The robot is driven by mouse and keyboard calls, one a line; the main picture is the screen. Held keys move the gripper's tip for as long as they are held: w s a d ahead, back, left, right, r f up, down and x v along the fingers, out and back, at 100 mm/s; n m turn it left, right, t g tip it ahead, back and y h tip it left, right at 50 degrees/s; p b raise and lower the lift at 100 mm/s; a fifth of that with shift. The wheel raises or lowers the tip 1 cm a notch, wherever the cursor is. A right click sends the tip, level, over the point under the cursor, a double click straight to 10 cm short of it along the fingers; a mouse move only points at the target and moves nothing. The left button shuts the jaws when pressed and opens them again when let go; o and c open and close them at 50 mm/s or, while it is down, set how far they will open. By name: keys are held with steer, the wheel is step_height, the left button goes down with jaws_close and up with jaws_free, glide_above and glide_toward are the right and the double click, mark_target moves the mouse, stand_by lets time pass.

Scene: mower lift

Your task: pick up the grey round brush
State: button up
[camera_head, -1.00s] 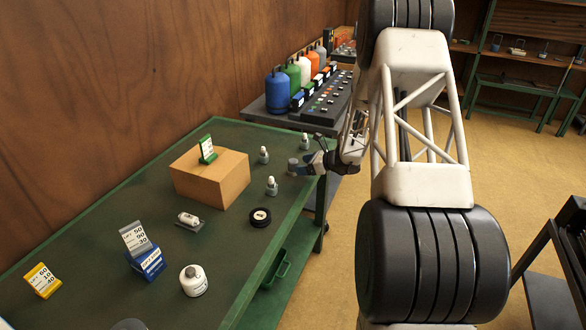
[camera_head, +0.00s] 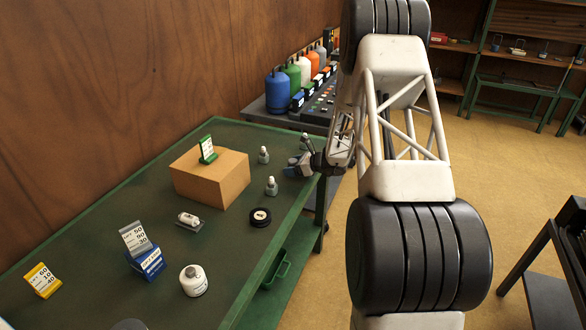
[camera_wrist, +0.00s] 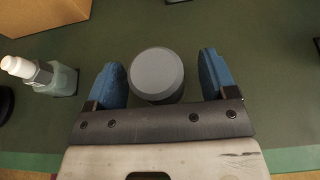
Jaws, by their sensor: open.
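The grey round brush (camera_wrist: 157,74) shows in the wrist view as a plain grey round top, standing on the green table (camera_wrist: 260,100). My gripper (camera_wrist: 160,70) is open, with one blue finger on each side of the brush. There is a visible gap on both sides, wider on the right. In the head view my gripper (camera_head: 301,165) is low over the right edge of the table, and the brush is hard to tell apart from it there.
A small bottle with a white top (camera_wrist: 45,76) stands just left of my left finger. In the head view, a cardboard box (camera_head: 212,180), a black round tin (camera_head: 260,217) and small bottles (camera_head: 271,187) stand nearby. Several coloured gas bottles (camera_head: 277,92) are behind.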

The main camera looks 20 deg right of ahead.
mark_target(293, 160)
stand_by(0.3)
steer(key=c, duration=1)
steer(key=shift+r, duration=0.15)
steer(key=shift+r, duration=0.75)
step_height(293, 160, up, 2)
steer(key=s+a, duration=0.1)
steer(key=s, duration=0.4)
steer(key=s+a, duration=0.1)
steer(key=s, duration=0.4)
steer(key=s+a+r, duration=0.1)
steer(key=s, duration=0.4)
steer(key=shift+s+a+r, duration=0.1)
steer(key=shift+s+a, duration=0.2)
steer(key=shift+a, duration=0.1)
